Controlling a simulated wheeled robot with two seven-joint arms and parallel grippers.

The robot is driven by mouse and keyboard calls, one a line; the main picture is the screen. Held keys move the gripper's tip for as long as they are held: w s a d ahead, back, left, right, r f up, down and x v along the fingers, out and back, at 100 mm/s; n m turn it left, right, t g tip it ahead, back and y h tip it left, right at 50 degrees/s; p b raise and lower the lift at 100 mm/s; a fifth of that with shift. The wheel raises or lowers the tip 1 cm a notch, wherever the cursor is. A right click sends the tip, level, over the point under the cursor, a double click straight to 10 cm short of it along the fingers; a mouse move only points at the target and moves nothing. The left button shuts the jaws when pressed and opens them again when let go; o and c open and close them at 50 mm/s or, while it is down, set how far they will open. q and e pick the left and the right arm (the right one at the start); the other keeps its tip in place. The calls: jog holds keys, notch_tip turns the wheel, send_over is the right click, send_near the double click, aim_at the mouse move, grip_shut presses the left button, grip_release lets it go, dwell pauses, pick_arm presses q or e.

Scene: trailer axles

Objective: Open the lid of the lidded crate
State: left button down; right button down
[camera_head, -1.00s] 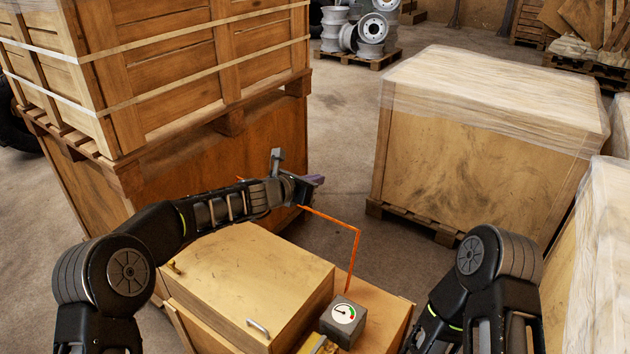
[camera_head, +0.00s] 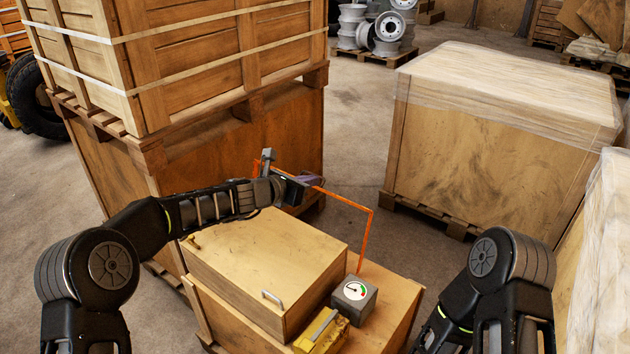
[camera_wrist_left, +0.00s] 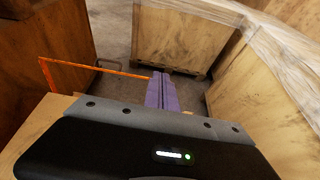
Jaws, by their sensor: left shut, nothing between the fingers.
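The lidded crate (camera_head: 258,262) is a light wooden box in the lower middle of the head view, on a larger wooden crate. Its flat top looks closed, with a metal handle (camera_head: 272,300) at the near edge and a small brass fitting (camera_head: 193,240) at the left. My left gripper (camera_head: 311,181) is beyond the lidded crate's far edge in the head view, apart from the handle. Its purple fingers, also in the left wrist view (camera_wrist_left: 161,91), are shut and empty. My right arm shows at lower right; its gripper is out of view.
A grey gauge box (camera_head: 354,298) and a yellow handled object (camera_head: 322,332) sit beside the lidded crate. A thin orange frame (camera_head: 367,235) rises behind the gauge, close to my left gripper. Large stacked crates (camera_head: 200,70) stand left; a wrapped crate (camera_head: 490,150) stands right, with floor between.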

dwell(0.4)
pick_arm(q)
jog(key=s+a+f+m+g+y, duration=0.2)
jog(key=s+a+f+m, duration=0.1)
jog(key=s+f+m, duration=0.9)
jog(key=s+a+f+m+g+y, duration=0.3)
jog(key=s+f+m, duration=0.35)
jog(key=f, duration=0.85)
jog(key=s+a+f+m+g, duration=0.1)
jog(key=s+f+m, duration=0.1)
jog(key=s, duration=0.8)
jog(key=s+a+f+m+g, duration=0.2)
jog(key=s+f+m, duration=0.1)
jog(key=s, duration=0.7)
jog(key=s+a+f+m+g, duration=0.1)
jog(key=s+f, duration=0.3)
jog(key=s, duration=0.7)
jog(key=shift+a+f+m+g, duration=0.3)
jog(key=shift+a+f+m, duration=0.1)
jog(key=shift+a+m, duration=0.3)
